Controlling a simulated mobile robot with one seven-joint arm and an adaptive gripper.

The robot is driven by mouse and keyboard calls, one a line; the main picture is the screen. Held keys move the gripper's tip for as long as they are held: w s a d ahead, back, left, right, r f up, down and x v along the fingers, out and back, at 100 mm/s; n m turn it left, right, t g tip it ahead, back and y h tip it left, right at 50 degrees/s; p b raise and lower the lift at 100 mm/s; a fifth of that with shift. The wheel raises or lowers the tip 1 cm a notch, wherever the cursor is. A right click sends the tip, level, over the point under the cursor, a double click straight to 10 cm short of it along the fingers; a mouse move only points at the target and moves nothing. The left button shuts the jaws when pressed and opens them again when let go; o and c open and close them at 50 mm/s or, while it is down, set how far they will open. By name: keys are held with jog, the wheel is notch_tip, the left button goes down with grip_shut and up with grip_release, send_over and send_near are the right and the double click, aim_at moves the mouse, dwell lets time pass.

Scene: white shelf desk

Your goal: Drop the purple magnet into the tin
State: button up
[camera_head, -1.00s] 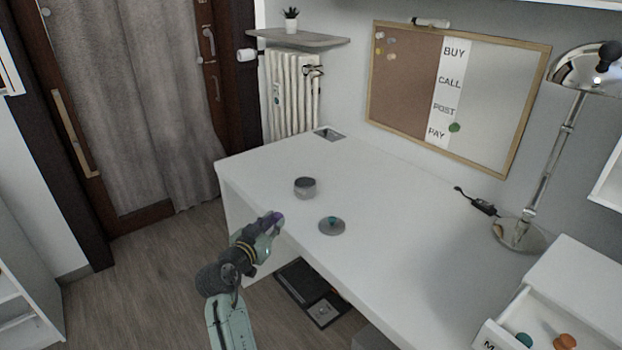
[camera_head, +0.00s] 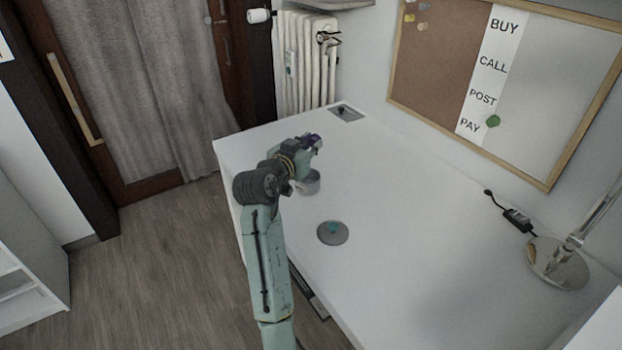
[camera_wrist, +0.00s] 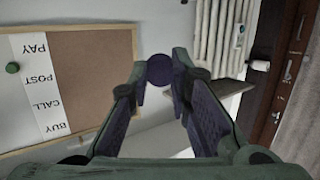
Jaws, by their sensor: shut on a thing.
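The purple magnet (camera_wrist: 159,70) is a small round disc held between the fingertips of my gripper (camera_wrist: 160,78) in the wrist view. In the head view my gripper (camera_head: 312,144) is at the desk's far left part, above and slightly behind the grey tin (camera_head: 308,183). The magnet is hard to tell from the purple finger pads there. The tin is a round can, partly hidden by my gripper and wrist; its inside is not visible. A grey round lid with a teal knob (camera_head: 333,229) lies on the desk nearer to me, apart from the tin.
The white desk (camera_head: 420,190) is mostly clear. A lamp base (camera_head: 557,262) and black cable switch (camera_head: 517,219) are at the right. A cork and whiteboard (camera_head: 535,80) hangs behind, with a green magnet (camera_head: 493,121). A radiator (camera_head: 307,65) stands at the back left.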

notch_tip(320, 180, down, 6)
jog(key=b, duration=0.3)
jog(key=shift+r+b, duration=0.1)
jog(key=shift+b, duration=0.25)
jog(key=o, duration=0.9)
jog(key=shift+s, duration=0.1)
jog(key=v, duration=1.2)
